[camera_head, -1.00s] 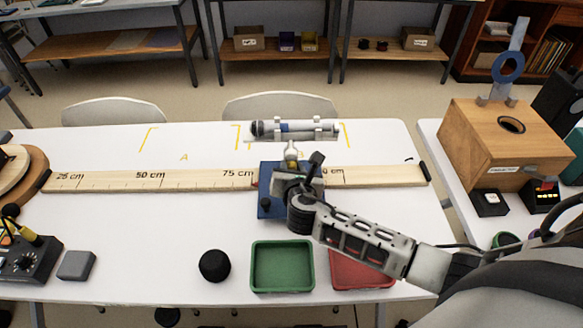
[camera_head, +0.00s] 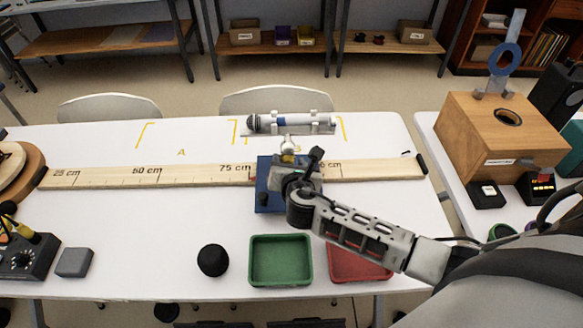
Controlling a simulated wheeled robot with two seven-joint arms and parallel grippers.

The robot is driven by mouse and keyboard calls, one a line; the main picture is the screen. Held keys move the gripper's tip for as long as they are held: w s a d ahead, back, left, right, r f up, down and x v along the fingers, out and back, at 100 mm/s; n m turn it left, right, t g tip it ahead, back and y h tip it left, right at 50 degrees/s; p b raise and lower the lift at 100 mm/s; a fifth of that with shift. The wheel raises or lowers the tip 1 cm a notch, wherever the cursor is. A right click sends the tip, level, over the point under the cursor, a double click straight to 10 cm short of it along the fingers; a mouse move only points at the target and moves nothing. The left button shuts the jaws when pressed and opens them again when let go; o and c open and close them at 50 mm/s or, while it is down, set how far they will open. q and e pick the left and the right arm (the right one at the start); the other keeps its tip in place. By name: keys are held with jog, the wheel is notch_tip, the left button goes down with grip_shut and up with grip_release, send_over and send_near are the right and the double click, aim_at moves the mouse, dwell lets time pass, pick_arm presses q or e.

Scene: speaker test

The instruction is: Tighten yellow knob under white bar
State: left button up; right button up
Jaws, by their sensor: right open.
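A white bar (camera_head: 305,123), a tube with a dark round head at its left end, lies level on a holder at the back of the table. Below it a pale rounded joint (camera_head: 288,144) shows above a blue base (camera_head: 264,202). A yellow knob cannot be made out clearly; the place under the bar is largely covered by my right gripper (camera_head: 289,164). My right gripper is open at the blue base, just in front of the joint. My wrist hides its fingertips, so I cannot tell whether they touch anything. My left gripper is out of view.
A wooden box (camera_head: 490,132) stands at right.

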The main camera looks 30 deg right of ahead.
jog(key=v, duration=1.5)
jog(key=shift+s, duration=0.4)
jog(key=shift+a, duration=0.15)
jog(key=w+a+n+g+h, duration=0.1)
jog(key=w+a+n+h, duration=0.15)
jog(key=a+n, duration=0.2)
jog(key=shift+h, duration=0.45)
jog(key=x, duration=1)
jog(key=s+f+x, duration=0.1)
jog(key=x, duration=0.4)
jog(key=shift+d, duration=0.3)
jog(key=c, duration=1)
